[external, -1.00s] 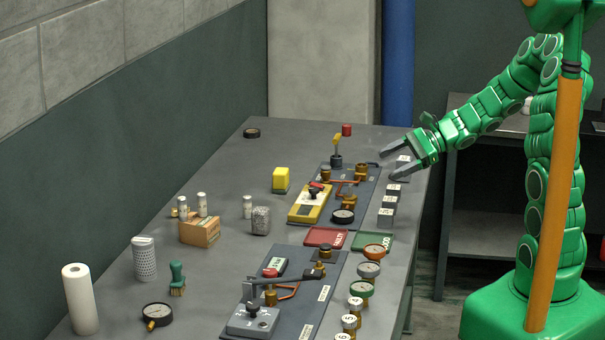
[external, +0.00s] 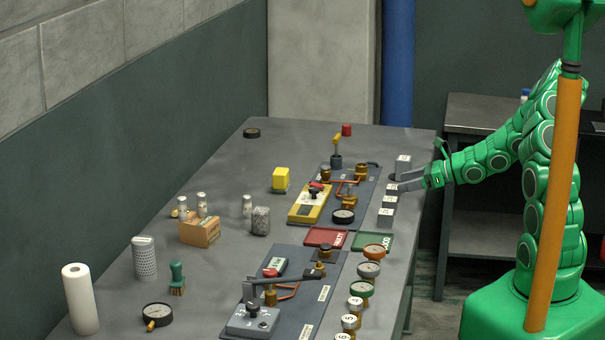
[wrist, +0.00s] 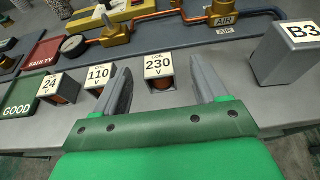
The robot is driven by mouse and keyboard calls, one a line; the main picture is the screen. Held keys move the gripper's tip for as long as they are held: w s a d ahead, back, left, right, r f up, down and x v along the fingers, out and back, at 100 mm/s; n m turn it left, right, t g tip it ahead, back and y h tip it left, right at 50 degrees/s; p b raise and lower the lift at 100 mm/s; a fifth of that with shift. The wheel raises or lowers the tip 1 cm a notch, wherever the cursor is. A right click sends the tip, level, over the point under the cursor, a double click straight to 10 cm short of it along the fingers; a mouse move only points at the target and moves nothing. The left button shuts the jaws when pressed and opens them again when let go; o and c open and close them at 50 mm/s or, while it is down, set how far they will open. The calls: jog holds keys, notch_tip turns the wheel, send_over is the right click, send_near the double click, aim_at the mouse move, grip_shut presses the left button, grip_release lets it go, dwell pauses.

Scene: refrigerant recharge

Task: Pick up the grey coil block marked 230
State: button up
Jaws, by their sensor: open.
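The grey coil block marked 230 (wrist: 159,71) stands on the bench with its white label facing up. In the wrist view it lies between the tips of my two fingers, with a gap visible on each side. My gripper (wrist: 160,78) is open and empty, low over the bench edge. In the external view my gripper (external: 405,182) reaches in from the right at the row of blocks, and its fingers partly hide the 230 block (external: 391,188). I cannot tell how far the fingers reach around it.
The block marked 110 (wrist: 99,76) stands close beside my left finger, and the 24 block (wrist: 51,88) is further left. A taller grey B3 block (wrist: 284,55) stands to the right. Beyond are the AIR panel (wrist: 180,47) and the green GOOD tray (wrist: 18,97).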

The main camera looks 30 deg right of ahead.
aim_at(393, 187)
jog(key=shift+s+f+x, duration=0.1)
jog(key=shift+f+x, duration=0.05)
jog(key=shift+x, duration=0.7)
jog(key=shift+s+f+x, duration=0.1)
jog(key=shift+f+x, duration=0.05)
jog(key=shift+x, duration=0.7)
jog(key=shift+s+f+x, duration=0.1)
jog(key=shift+f+x, duration=0.05)
jog(key=shift+x, duration=1.5)
jog(key=shift+w+r, duration=0.1)
jog(key=c, duration=1.1)
